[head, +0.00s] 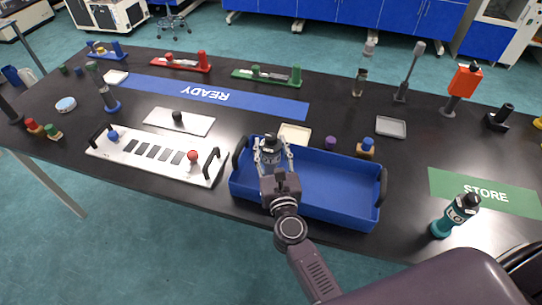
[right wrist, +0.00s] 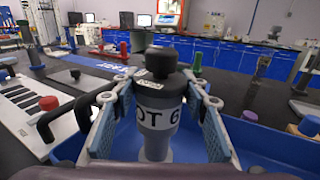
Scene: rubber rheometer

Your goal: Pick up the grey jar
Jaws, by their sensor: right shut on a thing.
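The grey jar (head: 270,142) has a black lid and a pale label; it is upright at the left end of the blue tray (head: 340,190). In the right wrist view the jar (right wrist: 158,118) stands between the two finger pads, with "OT 6" readable on its label. My right gripper (head: 272,158) is shut on the jar, one finger on each side. The jar's base is partly hidden by the gripper, so I cannot tell whether it touches the tray floor. My left gripper is not in view.
The rest of the blue tray looks empty. A teal bottle (head: 455,216) stands at the right by the green STORE mat (head: 490,193). A white panel with black handles (head: 150,163) lies left of the tray. A purple cap (head: 330,142) and a blue-knobbed block (head: 366,149) sit behind it.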

